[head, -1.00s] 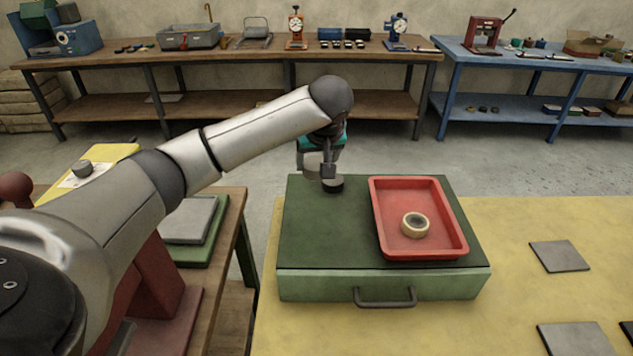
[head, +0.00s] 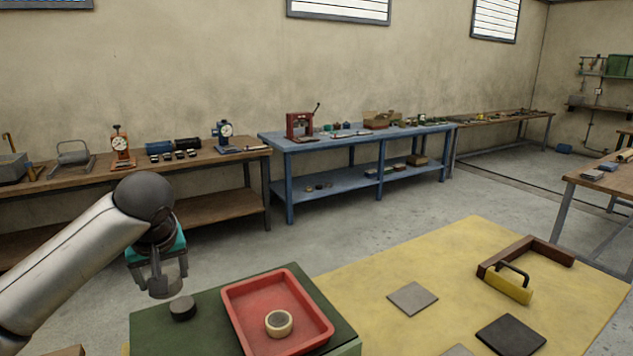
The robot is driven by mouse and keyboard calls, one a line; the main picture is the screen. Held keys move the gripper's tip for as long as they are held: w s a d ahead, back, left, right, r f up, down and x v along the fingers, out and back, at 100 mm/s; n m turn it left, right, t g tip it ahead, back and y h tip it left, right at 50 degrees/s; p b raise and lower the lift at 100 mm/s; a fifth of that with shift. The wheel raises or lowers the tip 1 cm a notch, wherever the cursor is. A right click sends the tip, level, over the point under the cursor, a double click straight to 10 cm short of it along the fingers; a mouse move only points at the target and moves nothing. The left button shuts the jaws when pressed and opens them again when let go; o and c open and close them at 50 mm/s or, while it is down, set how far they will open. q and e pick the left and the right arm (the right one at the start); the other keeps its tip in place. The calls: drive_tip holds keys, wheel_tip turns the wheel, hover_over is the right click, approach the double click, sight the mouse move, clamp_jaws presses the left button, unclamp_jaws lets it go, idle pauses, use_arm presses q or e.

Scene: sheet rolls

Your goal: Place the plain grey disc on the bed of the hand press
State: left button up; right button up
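My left gripper (head: 168,284) hangs from the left arm, fingers down, at the back left corner of the green box (head: 196,334). Its fingers look apart, with no clearly held thing between them. A small dark grey disc (head: 182,309) lies on the box top just below and to the right of the fingertips; a gap seems to show between them. A red hand press (head: 300,126) with a raised lever stands far off on the blue bench. My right gripper is not in view.
A red tray (head: 262,306) on the box holds a cream ring (head: 279,323). On the yellow surface (head: 450,265) lie a grey plate (head: 412,298), a dark plate (head: 511,335) and a yellow block with handle (head: 508,285) beside a brown angle (head: 525,252).

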use_arm(q)
drive_tip(key=s+d+f+m+t+h+b, duration=0.1)
drive_tip(key=s+d+f+m+h+b, duration=0.2)
drive_tip(key=s+d, duration=0.7)
wheel_tip(320, 180, down, 2)
drive_tip(key=d+m+b, duration=0.1)
drive_tip(key=d+m, duration=0.1)
drive_tip(key=m, duration=0.1)
drive_tip(key=shift+s+d+f+m, duration=0.15)
drive_tip(key=shift+s+d+m, duration=0.05)
drive_tip(key=shift+d+m, duration=0.2)
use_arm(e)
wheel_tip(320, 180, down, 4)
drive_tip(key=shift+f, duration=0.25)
